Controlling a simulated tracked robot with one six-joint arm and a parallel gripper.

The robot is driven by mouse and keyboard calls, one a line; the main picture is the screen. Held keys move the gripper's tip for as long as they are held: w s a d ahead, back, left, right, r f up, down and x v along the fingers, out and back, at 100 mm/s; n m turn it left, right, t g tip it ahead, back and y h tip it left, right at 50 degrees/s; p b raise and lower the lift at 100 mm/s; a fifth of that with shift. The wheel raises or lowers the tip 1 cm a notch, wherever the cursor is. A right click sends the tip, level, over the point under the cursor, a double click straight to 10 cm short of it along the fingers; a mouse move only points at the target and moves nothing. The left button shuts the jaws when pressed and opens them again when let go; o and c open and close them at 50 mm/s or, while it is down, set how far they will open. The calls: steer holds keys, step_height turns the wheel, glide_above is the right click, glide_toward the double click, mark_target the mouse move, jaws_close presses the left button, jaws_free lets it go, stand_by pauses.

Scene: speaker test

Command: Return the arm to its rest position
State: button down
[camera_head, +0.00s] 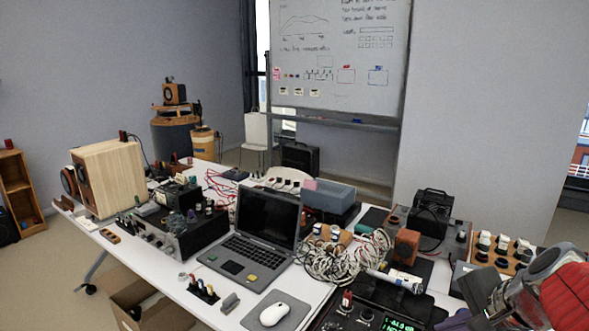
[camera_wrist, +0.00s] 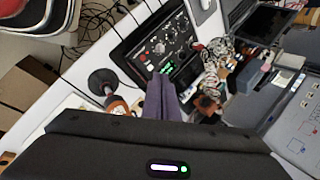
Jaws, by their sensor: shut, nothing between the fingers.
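My arm (camera_head: 530,290) reaches in from the lower right corner in the head view, with a red part and grey metal links, above the right end of the table. In the wrist view my gripper (camera_wrist: 161,98) shows as two dark purple-grey fingers pressed together, with nothing between them. The fingers are in front of a black device with knobs and a green display (camera_wrist: 165,50). They look apart from it, though the exact gap is hard to tell. In the head view the gripper's tips cannot be made out clearly.
The white table (camera_head: 180,290) is crowded: a laptop (camera_head: 262,235), mouse (camera_head: 273,314), tangled cables (camera_head: 345,258), a wooden speaker (camera_head: 108,178) and an orange board with knobs (camera_head: 503,252). A whiteboard (camera_head: 340,55) stands behind. Open floor shows at the left.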

steer(key=s+a+f+n+h, duration=0.1)
steer(key=s+a+n, duration=0.8)
steer(key=a+n, duration=0.4)
steer(key=n, duration=0.2)
steer(key=shift+a+f+n+g+h, duration=0.2)
steer(key=shift+f+n+g+h, duration=0.1)
steer(key=shift+h, duration=0.1)
